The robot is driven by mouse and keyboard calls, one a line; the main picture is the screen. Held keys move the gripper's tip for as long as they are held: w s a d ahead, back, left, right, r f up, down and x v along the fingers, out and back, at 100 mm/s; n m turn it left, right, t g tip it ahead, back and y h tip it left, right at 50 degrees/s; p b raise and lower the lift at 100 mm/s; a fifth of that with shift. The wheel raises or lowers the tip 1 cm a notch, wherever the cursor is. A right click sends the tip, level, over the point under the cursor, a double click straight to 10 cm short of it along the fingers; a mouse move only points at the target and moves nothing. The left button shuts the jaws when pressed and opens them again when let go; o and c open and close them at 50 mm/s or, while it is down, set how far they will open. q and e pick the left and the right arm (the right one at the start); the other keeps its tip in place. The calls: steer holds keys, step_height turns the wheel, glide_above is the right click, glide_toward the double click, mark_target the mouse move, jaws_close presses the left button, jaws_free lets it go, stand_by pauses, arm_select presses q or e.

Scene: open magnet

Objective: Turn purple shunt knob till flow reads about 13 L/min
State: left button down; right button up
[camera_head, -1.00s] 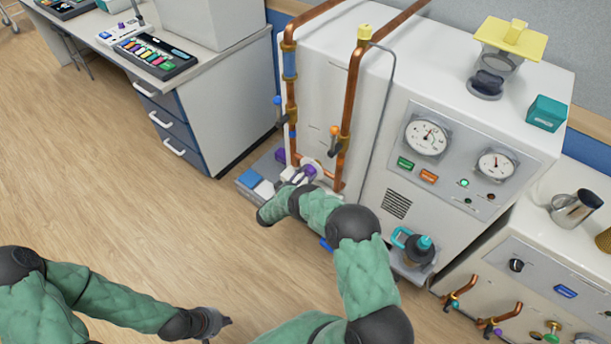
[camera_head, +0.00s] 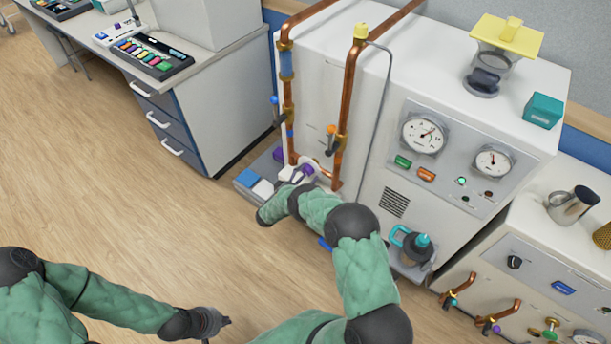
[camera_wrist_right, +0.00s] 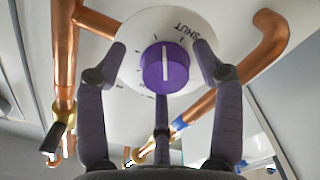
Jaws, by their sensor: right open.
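The purple shunt knob (camera_wrist_right: 165,66) sits on a round white dial plate (camera_wrist_right: 150,25) marked SHUT, with a white line on its face. My right gripper (camera_wrist_right: 160,70) is open, its dark fingers spread around the knob with gaps at both sides. In the head view my right gripper (camera_head: 298,172) is at the low pipework on the cabinet's left, and the knob there is mostly hidden. Two round gauges (camera_head: 424,133) (camera_head: 493,162) are on the cabinet front; their numbers are too small to read. My left gripper (camera_head: 214,322) is low over the floor, away from the cabinet.
Copper pipes (camera_head: 349,100) run up the cabinet beside the knob, with an orange-tipped lever (camera_head: 331,138) and a blue-tipped lever (camera_head: 275,110). The floor (camera_head: 110,180) at left is clear.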

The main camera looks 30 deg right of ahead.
steer(key=shift+a, duration=0.1)
steer(key=v, duration=1.1)
steer(key=shift+s+a, duration=0.2)
steer(key=shift+a, duration=0.15)
steer(key=shift+f, duration=0.15)
